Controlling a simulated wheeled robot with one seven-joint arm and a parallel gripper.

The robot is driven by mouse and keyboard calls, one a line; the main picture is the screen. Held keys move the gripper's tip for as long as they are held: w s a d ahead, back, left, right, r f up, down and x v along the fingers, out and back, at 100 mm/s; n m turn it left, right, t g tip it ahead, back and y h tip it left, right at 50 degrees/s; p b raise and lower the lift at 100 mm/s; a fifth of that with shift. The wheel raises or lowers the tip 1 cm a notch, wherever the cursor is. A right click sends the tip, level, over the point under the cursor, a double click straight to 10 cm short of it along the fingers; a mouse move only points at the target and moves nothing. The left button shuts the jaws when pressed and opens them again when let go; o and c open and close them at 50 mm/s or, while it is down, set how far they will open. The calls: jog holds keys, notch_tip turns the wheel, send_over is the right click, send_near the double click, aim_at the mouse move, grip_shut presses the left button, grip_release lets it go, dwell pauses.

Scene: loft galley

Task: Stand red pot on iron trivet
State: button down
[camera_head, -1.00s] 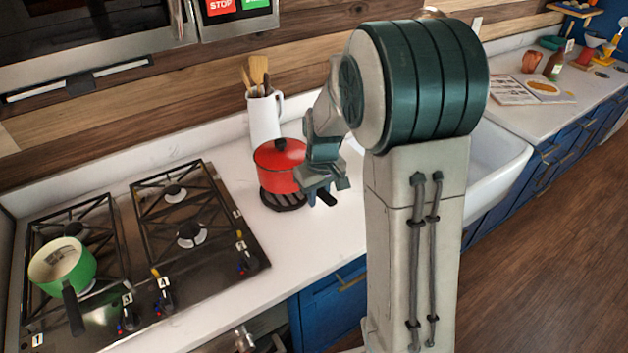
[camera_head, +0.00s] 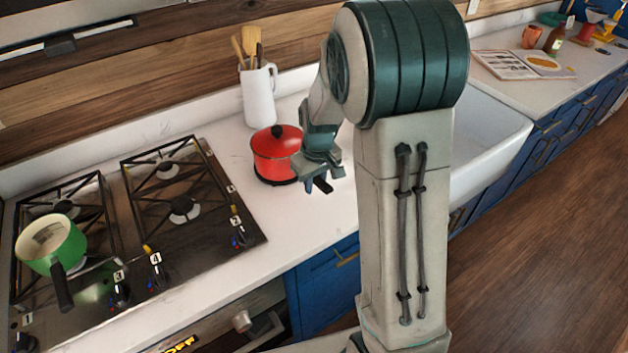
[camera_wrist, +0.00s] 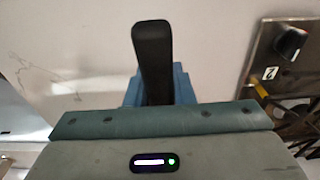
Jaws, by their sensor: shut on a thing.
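The red pot (camera_head: 272,158) with a black lid knob is upright on the white counter, right of the stove. The dark iron trivet (camera_head: 268,181) shows only as a thin edge beneath the pot. The pot looks down on it, but I cannot tell a tiny gap from contact. My gripper (camera_head: 318,178) is at the pot's right side, shut on its black handle. In the wrist view the black handle (camera_wrist: 153,50) stands between the blue fingers. The pot's body is out of the wrist view.
A white jug (camera_head: 260,98) with wooden utensils stands just behind the pot. A green pan (camera_head: 62,243) sits on the gas stove (camera_head: 210,254) at left. The sink (camera_head: 492,135) is right of my arm. Counter in front of the pot is clear.

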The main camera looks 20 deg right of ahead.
jog(key=shift+s+f+b, duration=0.25)
jog(key=shift+f+b, duration=0.65)
jog(key=shift+f, duration=0.3)
dwell(0.7)
jog(key=c, duration=1.6)
grip_release()
jog(key=o, duration=0.4)
jog(key=shift+w+a, duration=0.1)
jog(key=shift+o, duration=0.2)
jog(key=shift+w, duration=0.15)
jog(key=shift+r, duration=0.5)
jog(key=r, duration=0.4)
jog(key=r+b, duration=0.1)
jog(key=r, duration=0.3)
jog(key=s+r, duration=0.1)
jog(key=r, duration=0.3)
jog(key=shift+s+d+r+b, duration=0.1)
jog(key=shift+d+r+b, duration=0.1)
jog(key=shift+r+b, duration=0.15)
jog(key=s+m+t, duration=0.2)
jog(key=s+m, duration=0.1)
jog(key=s, duration=1.6)
jog(key=shift+s+a+f+m+t, duration=0.15)
jog(key=shift+s+a+m+t, duration=0.05)
jog(key=shift+a+m+t, duration=0.15)
